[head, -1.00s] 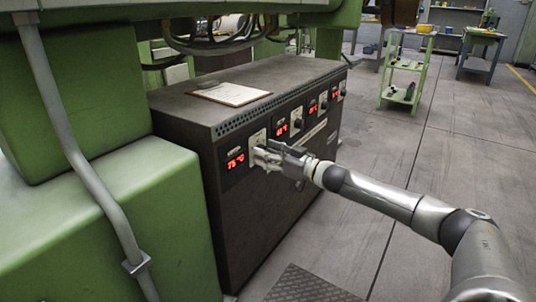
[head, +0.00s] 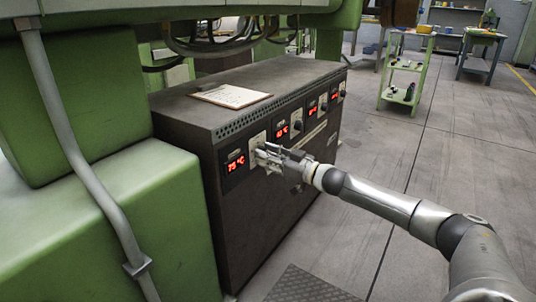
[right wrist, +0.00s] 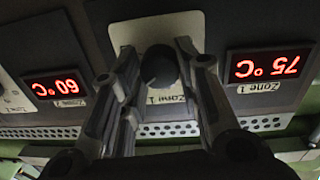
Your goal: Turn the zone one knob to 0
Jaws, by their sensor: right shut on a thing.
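The zone one knob (right wrist: 160,72) is round and black, on a pale plate (right wrist: 125,30) labelled Zone 1, in the right wrist view, which shows the panel upside down. My right gripper (right wrist: 157,60) has its fingers on either side of the knob and is shut on it. In the head view, my right gripper (head: 258,157) reaches the front panel from the right and hides the knob. The red zone one display (head: 235,164) reads 75 °C; it also shows in the right wrist view (right wrist: 269,66). My left gripper is out of view.
The dark control cabinet (head: 245,225) carries more displays and knobs to the right. The neighbouring display (right wrist: 56,87) reads 60 °C. A clipboard (head: 231,95) lies on the cabinet top. Green machinery (head: 150,215) stands at left. The floor at right is open, with a green cart (head: 405,72) farther back.

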